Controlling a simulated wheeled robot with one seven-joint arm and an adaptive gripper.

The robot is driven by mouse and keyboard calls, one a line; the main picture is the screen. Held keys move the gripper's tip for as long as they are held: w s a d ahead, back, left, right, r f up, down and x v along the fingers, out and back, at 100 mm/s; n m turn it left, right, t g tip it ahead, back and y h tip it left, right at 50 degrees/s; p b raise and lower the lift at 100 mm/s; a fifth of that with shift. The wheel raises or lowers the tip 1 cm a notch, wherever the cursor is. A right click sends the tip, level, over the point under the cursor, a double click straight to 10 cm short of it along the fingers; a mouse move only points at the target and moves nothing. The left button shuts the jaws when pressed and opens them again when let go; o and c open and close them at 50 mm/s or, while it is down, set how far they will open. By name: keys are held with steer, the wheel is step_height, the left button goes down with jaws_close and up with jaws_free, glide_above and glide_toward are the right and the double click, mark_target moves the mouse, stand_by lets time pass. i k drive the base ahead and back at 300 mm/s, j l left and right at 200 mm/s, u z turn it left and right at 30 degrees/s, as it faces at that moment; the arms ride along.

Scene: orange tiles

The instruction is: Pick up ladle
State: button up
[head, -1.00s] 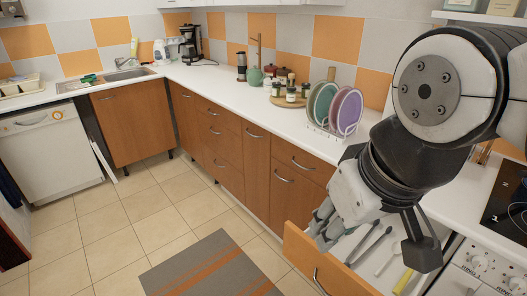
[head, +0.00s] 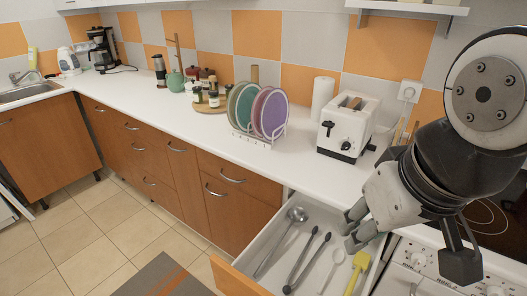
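A grey metal ladle (head: 296,215) lies in the open drawer (head: 277,210), its round bowl toward the back and its handle running toward the front left. My gripper (head: 351,230) is above the drawer's right back area, right of the ladle and apart from it. Its two fingers look spread, with nothing seen between them. Dark tongs (head: 306,262), a pale spoon (head: 334,262) and a yellow spatula (head: 358,266) lie in the drawer right of the ladle.
A white counter (head: 200,105) runs behind the drawer. It holds a dish rack with plates (head: 265,115), a white toaster (head: 347,125) and a paper roll (head: 321,98). A stove (head: 487,215) stands on the right. The floor in front is clear, with a grey mat (head: 165,280).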

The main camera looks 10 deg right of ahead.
mark_target(298, 216)
steer(key=z, duration=2.55)
steer(key=u, duration=2.5)
steer(key=k+j+z, duration=0.1)
steer(key=j, duration=0.25)
steer(key=k+j+z, duration=0.1)
steer(key=j, duration=0.25)
steer(key=k+j+z, duration=0.1)
steer(key=j, duration=0.2)
